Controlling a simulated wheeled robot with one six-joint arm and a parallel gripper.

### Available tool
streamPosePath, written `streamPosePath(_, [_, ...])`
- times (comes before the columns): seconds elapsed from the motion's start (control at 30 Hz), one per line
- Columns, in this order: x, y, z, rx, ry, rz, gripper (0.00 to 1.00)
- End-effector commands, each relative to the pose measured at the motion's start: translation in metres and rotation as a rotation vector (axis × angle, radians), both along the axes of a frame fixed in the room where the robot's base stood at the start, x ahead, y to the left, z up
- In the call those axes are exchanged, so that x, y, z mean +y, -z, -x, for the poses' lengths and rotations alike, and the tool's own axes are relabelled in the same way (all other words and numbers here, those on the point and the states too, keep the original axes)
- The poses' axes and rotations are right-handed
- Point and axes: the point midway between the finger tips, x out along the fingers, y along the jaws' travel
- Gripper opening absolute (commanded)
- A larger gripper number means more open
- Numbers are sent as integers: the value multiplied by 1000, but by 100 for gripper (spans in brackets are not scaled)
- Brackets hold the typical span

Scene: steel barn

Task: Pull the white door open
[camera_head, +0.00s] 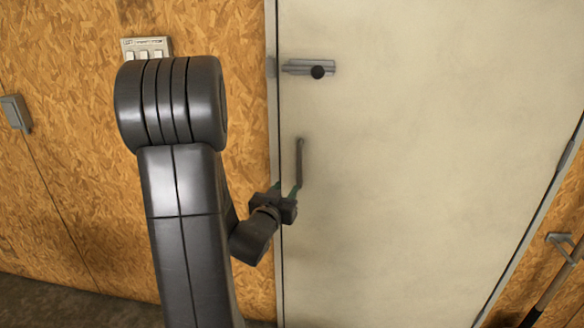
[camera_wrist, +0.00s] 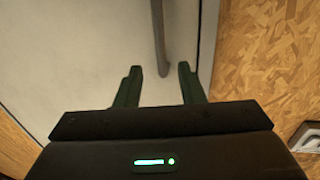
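The white door (camera_head: 420,150) fills the right half of the head view and looks closed in its frame. A dark upright bar handle (camera_head: 299,163) is near its left edge; a bolt latch (camera_head: 309,69) with a black knob is above it. My gripper (camera_head: 287,190) is at the lower end of the handle. In the wrist view the door (camera_wrist: 80,50) is ahead, and the handle (camera_wrist: 159,40) reaches down toward the space between the fingers of my gripper (camera_wrist: 160,82). The fingers are apart, with visible gaps on both sides of the handle. Contact is not visible.
Chipboard wall (camera_head: 60,180) stands left of the door, with a switch panel (camera_head: 146,48) and a small grey box (camera_head: 16,113). A long-handled tool (camera_head: 556,275) leans at the far right. The dark floor (camera_head: 60,305) shows at lower left.

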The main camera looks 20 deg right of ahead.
Motion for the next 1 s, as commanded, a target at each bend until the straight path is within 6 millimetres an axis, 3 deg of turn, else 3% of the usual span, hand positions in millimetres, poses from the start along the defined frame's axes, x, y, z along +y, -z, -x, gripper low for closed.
streamPosePath(0.6, [-78, -1, -84, 0, -2, -1, 35])
streamPosePath(1.0, [-87, 0, -95, 1, -3, -1, 35])
